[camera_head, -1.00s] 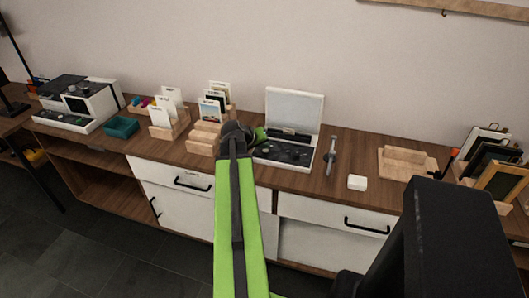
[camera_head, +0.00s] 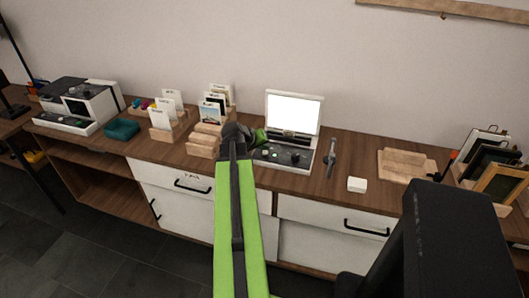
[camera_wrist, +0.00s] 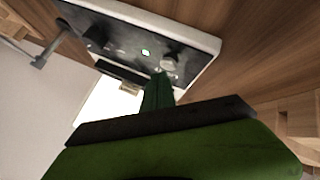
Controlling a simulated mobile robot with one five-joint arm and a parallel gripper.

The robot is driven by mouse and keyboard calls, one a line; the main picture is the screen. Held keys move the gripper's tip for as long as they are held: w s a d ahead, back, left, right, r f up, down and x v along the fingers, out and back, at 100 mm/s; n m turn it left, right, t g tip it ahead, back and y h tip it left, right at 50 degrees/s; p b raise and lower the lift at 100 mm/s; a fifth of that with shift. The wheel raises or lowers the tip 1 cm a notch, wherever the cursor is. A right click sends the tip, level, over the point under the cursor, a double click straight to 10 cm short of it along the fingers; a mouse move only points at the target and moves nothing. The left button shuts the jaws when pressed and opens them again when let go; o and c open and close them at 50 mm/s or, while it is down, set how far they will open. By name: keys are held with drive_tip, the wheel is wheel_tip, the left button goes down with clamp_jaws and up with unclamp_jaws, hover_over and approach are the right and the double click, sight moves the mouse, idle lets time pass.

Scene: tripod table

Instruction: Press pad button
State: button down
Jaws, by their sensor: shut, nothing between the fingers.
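A white case (camera_head: 284,168) with a black control panel (camera_head: 282,154) stands open on the wooden counter. Its raised lid has a bright white glowing screen (camera_head: 294,111). In the wrist view the panel (camera_wrist: 115,38) carries small knobs and a lit greenish round button (camera_wrist: 145,52). Which control is the pad button is not clear. My gripper (camera_head: 262,136) is at the panel's left rear in the head view. In the wrist view my shut, empty fingers (camera_wrist: 160,78) point at the panel close to the lit button and a pale knob (camera_wrist: 170,60). I cannot tell whether they touch it.
Wooden card holders (camera_head: 205,139) stand left of the case, with a teal tray (camera_head: 121,129) and a white machine (camera_head: 85,104) farther left. A slim upright tool (camera_head: 330,157), a small white block (camera_head: 357,184) and wooden boards (camera_head: 404,165) lie to the right.

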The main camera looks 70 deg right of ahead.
sight(264, 153)
drive_tip(key=shift+r, duration=0.3)
wheel_tip(264, 153, up, 6)
drive_tip(key=p, duration=0.6)
